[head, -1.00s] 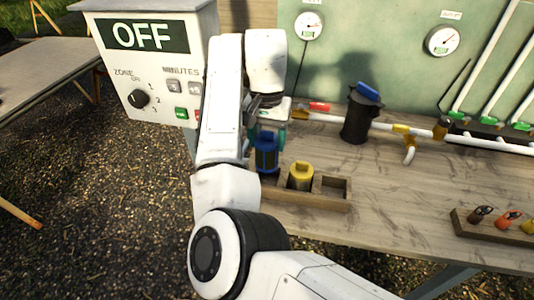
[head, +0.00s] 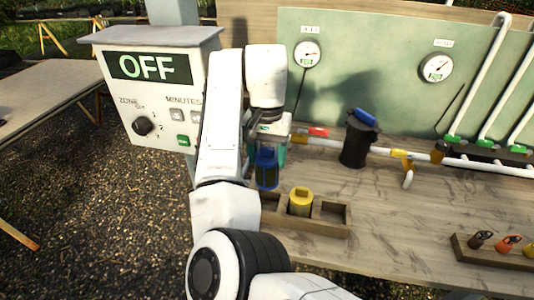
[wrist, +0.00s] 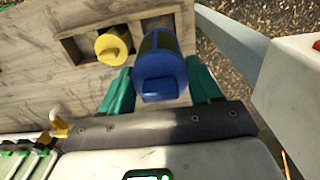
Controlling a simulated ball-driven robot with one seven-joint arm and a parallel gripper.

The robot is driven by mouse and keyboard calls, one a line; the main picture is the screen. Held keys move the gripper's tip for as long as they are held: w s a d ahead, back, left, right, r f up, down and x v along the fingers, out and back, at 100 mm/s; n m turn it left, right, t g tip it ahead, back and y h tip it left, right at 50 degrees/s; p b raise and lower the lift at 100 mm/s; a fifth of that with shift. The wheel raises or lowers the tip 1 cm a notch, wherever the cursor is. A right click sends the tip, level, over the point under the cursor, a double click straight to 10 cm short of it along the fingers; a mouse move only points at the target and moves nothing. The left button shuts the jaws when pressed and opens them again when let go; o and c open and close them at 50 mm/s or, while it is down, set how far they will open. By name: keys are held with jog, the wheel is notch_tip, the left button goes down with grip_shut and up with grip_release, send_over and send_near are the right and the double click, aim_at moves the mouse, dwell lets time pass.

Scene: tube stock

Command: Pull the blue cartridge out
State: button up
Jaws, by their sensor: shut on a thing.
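The blue cartridge (head: 267,170) hangs upright below my gripper (head: 268,147) in the head view, its lower end around the left end of the wooden rack (head: 322,229). In the wrist view the blue cartridge (wrist: 160,70) sits between the two teal fingers of my gripper (wrist: 160,88), which are shut on it. It appears to be raised out of the rack, above the left slot, which shows partly open beneath it. A yellow cartridge (head: 300,202) stands in the middle slot. The right slot is empty.
A grey control box (head: 160,90) reading OFF stands left of my arm. A black canister (head: 358,140) with a blue handle and white pipes (head: 480,165) stand behind the rack. A block with several coloured tags (head: 508,246) lies at right. The bench between is clear.

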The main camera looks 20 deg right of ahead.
aim_at(267, 148)
jog(key=shift+r+p, duration=1.8)
jog(key=shift+p, duration=0.15)
jog(key=shift+s, duration=0.1)
